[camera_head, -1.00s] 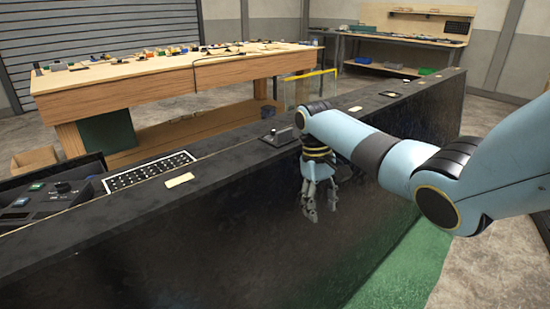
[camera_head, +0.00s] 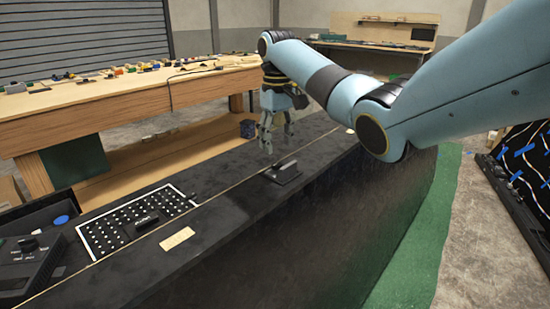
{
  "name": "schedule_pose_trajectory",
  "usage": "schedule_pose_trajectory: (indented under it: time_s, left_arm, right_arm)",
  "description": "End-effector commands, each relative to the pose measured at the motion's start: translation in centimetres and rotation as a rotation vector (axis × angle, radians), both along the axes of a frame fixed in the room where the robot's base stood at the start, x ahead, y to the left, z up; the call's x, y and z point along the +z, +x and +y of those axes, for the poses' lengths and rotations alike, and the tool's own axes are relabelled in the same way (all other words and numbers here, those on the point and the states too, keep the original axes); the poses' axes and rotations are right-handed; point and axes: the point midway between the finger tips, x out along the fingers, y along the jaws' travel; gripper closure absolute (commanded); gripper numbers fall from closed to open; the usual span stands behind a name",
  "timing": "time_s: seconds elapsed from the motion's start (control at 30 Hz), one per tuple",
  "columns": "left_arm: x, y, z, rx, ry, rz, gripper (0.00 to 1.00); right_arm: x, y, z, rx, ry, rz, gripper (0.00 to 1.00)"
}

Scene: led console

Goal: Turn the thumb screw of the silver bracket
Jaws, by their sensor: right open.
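My right gripper (camera_head: 277,138) points down over the top of the long black console (camera_head: 240,205). Its fingers are apart and empty. A small dark bracket-like piece (camera_head: 283,173) sits on the console top, just below and in front of the fingers in the picture, with a visible gap. It looks dark grey, and I cannot make out a silver bracket or a thumb screw for sure. My left gripper is not in view.
A black panel with white dots (camera_head: 137,217) and a tan label plate (camera_head: 177,238) lie on the console to the left. A dark control box (camera_head: 30,262) is at far left. A wooden workbench (camera_head: 130,108) with small parts stands behind. Green matting (camera_head: 425,240) runs along the right.

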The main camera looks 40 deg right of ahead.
Motion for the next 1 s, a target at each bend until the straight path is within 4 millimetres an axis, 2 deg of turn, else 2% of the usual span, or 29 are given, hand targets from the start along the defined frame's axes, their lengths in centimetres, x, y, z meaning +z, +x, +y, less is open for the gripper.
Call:
schedule_pose_trajectory:
  time_s: [0.03, 0.13, 0.3, 0.43, 0.67, 0.83, 1.0]
  left_arm:
    - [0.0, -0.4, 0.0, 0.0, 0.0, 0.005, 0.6]
    - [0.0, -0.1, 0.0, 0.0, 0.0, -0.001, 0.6]
    - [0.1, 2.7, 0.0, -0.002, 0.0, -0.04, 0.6]
    - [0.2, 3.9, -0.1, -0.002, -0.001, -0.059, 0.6]
    - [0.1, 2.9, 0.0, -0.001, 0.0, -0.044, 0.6]
    - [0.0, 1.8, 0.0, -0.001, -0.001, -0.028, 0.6]
    - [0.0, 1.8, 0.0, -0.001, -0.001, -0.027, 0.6]
  right_arm:
    - [-1.2, -0.1, 0.0, 0.0, 0.001, 0.004, 0.53]
    - [-3.0, -0.1, 0.0, 0.0, 0.002, 0.003, 0.53]
    - [-5.1, -0.1, 0.0, 0.0, 0.002, 0.003, 0.53]
    - [-5.8, 0.0, 0.0, 0.0, 0.0, 0.0, 0.53]
    - [-5.8, 0.0, 0.0, 0.0, 0.0, 0.0, 0.53]
    - [-5.8, 0.0, 0.0, 0.0, 0.0, 0.0, 0.72]
    - [-5.8, 0.0, 0.0, 0.0, 0.0, 0.0, 0.94]
